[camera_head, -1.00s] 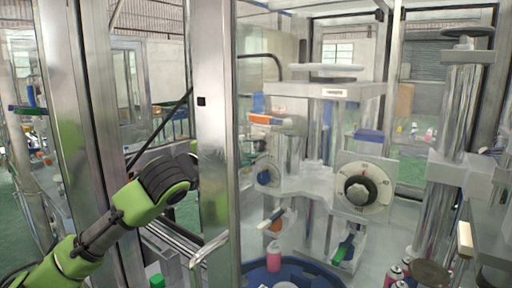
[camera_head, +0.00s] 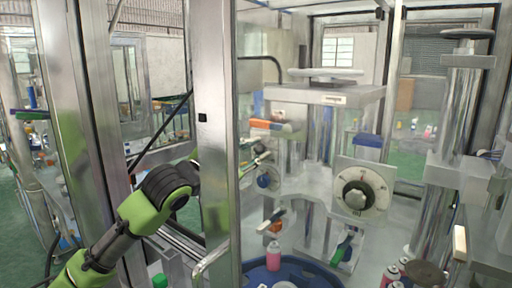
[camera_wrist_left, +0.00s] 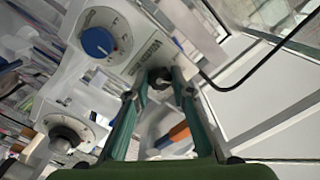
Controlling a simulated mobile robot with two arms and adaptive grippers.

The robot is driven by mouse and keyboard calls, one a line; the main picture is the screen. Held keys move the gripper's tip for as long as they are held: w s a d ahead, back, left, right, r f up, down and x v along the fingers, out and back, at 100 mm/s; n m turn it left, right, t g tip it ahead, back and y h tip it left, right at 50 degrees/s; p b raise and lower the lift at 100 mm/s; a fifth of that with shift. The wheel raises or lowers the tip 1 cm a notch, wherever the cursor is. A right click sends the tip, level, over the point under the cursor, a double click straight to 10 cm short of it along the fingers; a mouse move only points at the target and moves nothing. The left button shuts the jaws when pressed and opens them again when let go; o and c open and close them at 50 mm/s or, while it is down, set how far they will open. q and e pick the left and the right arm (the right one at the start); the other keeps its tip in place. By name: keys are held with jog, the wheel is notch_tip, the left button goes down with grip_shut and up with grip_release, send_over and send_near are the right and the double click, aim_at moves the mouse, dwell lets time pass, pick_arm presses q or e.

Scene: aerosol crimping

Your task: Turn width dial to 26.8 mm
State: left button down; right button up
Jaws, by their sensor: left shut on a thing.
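A white plate carries a dial with a blue knob (camera_head: 264,181), which shows large at the upper left of the left wrist view (camera_wrist_left: 97,42). A second dial with a dark knob (camera_head: 355,194) is to its right on the machine, and shows at the lower left in the left wrist view (camera_wrist_left: 64,138). Their markings are too small to read. My left gripper (camera_wrist_left: 160,82) has its green fingers closed on a dark round knob (camera_wrist_left: 160,76), beside the lettered plate. In the head view the left gripper is mostly hidden behind the metal post. My right gripper is out of view.
A metal post (camera_head: 212,120) stands between my left arm and the machine. A blue round tray (camera_head: 290,272) with a pink can (camera_head: 273,256) is below the dials. A black cable (camera_wrist_left: 245,72) curves right of the fingers in the left wrist view.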

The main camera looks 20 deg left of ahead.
pick_arm(q)
jog(key=shift+n, duration=0.9)
jog(key=c, duration=1.8)
grip_release()
jog(key=shift+w, duration=0.1)
jog(key=shift+o, duration=0.2)
jog(key=v, duration=1.2)
